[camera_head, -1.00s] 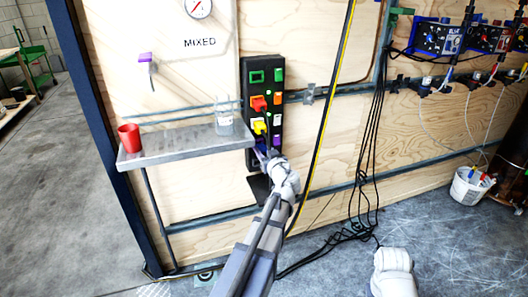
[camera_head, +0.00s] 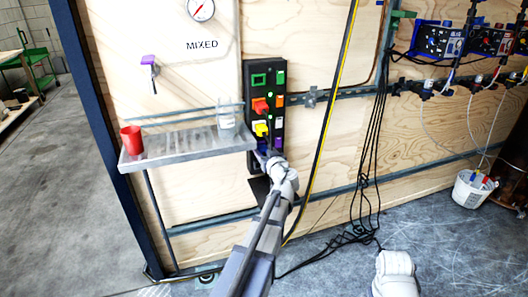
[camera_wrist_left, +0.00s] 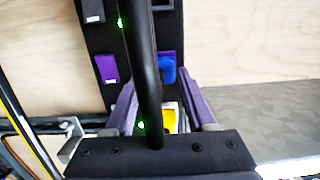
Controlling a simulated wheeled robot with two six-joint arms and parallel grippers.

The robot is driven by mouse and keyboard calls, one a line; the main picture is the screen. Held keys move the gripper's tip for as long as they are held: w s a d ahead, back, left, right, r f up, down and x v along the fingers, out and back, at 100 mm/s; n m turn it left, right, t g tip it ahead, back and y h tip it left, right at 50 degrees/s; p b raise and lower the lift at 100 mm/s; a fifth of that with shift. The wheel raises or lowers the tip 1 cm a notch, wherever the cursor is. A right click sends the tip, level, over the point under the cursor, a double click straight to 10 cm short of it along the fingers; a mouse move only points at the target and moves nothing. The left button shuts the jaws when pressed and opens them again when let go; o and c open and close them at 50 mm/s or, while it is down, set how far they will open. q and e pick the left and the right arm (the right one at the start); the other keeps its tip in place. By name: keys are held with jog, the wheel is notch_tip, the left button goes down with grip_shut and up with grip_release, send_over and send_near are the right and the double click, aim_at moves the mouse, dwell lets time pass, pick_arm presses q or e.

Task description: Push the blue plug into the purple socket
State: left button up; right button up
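The black panel (camera_head: 252,92) on the wooden wall carries two columns of coloured fittings. The purple socket (camera_head: 278,144) is low in its right column; it shows on the left in the wrist view (camera_wrist_left: 105,68). The blue plug (camera_wrist_left: 167,70) sits level with it in the other column, at the blue position; in the head view my gripper mostly hides it. My left gripper (camera_head: 266,153) is at the panel's lower end. In the wrist view its purple fingers (camera_wrist_left: 157,80) stand apart, with the blue plug between or just beyond their tips. Contact cannot be told.
A yellow plug (camera_head: 261,129) and a red plug (camera_head: 260,106) sit above in the same column. A metal shelf (camera_head: 185,147) with a red cup (camera_head: 131,139) and a clear container (camera_head: 226,121) is just left. A black-and-yellow cable (camera_head: 327,115) hangs to the right.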

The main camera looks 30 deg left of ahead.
pick_arm(q)
jog(key=o, duration=0.3)
jog(key=p+v, duration=0.1)
jog(key=v, duration=0.7)
dwell(0.7)
